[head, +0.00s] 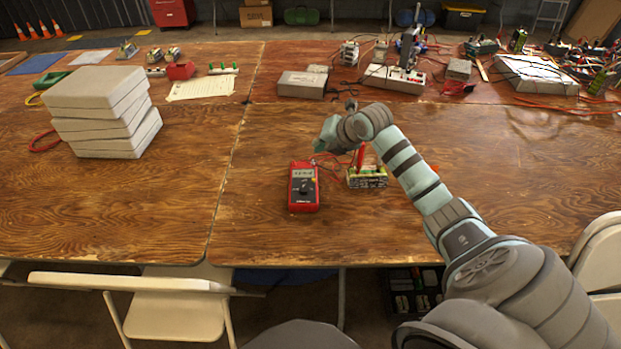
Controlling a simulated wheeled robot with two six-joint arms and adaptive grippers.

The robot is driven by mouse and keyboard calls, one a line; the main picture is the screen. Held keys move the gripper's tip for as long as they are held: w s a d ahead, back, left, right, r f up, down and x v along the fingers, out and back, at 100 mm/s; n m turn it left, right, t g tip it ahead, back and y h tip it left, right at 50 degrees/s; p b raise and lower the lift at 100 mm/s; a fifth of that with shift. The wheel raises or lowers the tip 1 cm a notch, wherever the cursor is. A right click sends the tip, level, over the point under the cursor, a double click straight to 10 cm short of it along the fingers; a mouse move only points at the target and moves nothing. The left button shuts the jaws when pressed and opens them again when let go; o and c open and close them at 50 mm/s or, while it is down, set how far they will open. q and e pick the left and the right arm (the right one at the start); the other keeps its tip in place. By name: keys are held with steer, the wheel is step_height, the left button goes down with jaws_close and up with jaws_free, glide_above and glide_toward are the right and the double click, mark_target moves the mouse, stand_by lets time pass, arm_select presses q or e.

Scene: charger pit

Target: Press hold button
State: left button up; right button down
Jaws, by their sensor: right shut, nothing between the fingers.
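A red multimeter (304,187) with a grey face, a display and a round dial lies on the wooden table, near the middle. Its hold button is too small to tell from the other marks on the face. My right arm comes in from the lower right and bends beyond the meter. Its wrist is above and to the right of the meter in the picture, apart from it. My right gripper (350,104) is mostly hidden behind the wrist; only a small dark part shows, shut and empty. My left gripper is not in view.
A battery pack (366,177) with red leads stands just right of the meter, beside my forearm. Stacked grey blocks (103,110) stand at the left. A power strip (393,78) and cluttered electronics fill the back right. The table left of the meter is clear.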

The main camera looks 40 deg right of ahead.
steer(key=f+b, duration=0.1)
steer(key=b, duration=0.4)
glide_above(313, 180)
steer(key=d, duration=0.1)
steer(key=f, duration=0.4)
steer(key=shift+w+f, duration=0.25)
steer(key=shift+w, duration=0.05)
steer(key=shift+s+f+b, duration=0.35)
steer(key=shift+f+b, duration=0.55)
steer(key=shift+b, duration=0.25)
steer(key=shift+s+f, duration=0.1)
steer(key=shift+f, duration=0.25)
steer(key=shift+f+b, duration=0.4)
steer(key=shift+f, duration=0.05)
steer(key=shift+w+f, duration=0.2)
steer(key=shift+f, duration=0.2)
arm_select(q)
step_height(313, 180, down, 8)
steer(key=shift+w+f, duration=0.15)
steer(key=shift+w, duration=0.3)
arm_select(e)
steer(key=shift+s+r, duration=0.1)
steer(key=shift+f, duration=0.2)
